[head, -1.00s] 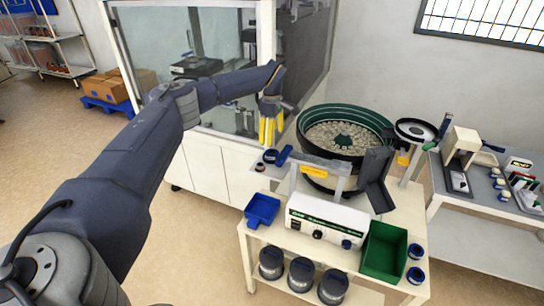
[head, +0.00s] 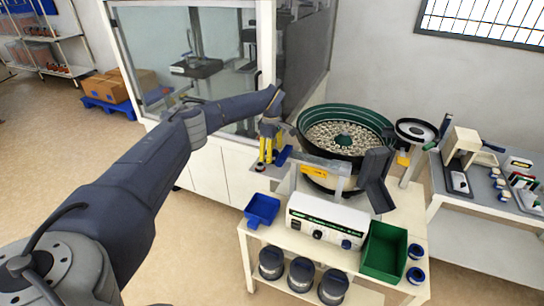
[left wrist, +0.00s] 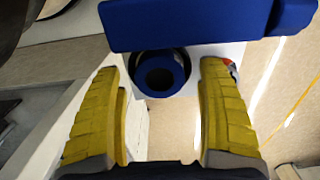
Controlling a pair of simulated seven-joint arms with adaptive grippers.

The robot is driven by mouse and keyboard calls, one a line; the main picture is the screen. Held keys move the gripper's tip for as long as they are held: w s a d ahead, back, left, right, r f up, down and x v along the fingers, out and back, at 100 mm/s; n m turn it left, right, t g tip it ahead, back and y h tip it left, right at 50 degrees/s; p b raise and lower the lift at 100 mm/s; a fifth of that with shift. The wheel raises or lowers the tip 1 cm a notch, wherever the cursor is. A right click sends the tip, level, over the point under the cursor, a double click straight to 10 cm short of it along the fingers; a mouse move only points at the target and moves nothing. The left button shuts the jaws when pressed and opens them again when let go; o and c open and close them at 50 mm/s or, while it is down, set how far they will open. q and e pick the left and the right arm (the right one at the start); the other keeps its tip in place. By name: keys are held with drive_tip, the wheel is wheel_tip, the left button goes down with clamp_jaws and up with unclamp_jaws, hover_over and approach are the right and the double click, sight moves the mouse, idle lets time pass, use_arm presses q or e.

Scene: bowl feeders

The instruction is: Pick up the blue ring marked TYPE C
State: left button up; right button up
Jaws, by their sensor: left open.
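A blue ring (left wrist: 181,72) with a dark centre shows in the left wrist view, beyond and between my left fingertips. It sits at the left corner of the white cart (head: 330,260). No TYPE C marking is readable. My left gripper (head: 267,158) has yellow fingers, points down over that corner, and is open. In the left wrist view its fingers (left wrist: 162,68) stand apart with the ring in the gap; I cannot tell whether they touch it. In the head view the fingers mostly hide the ring. My right gripper is not in view.
A blue bar (left wrist: 210,22) lies close to the ring; it also shows in the head view (head: 283,156). The bowl feeder (head: 345,165), a blue bin (head: 262,209), a white control box (head: 325,222) and a green bin (head: 384,250) stand nearby. Two blue rings (head: 416,251) sit at the right.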

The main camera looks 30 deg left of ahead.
use_arm(q)
drive_tip(key=c, duration=1.4)
drive_tip(key=shift+r, duration=0.15)
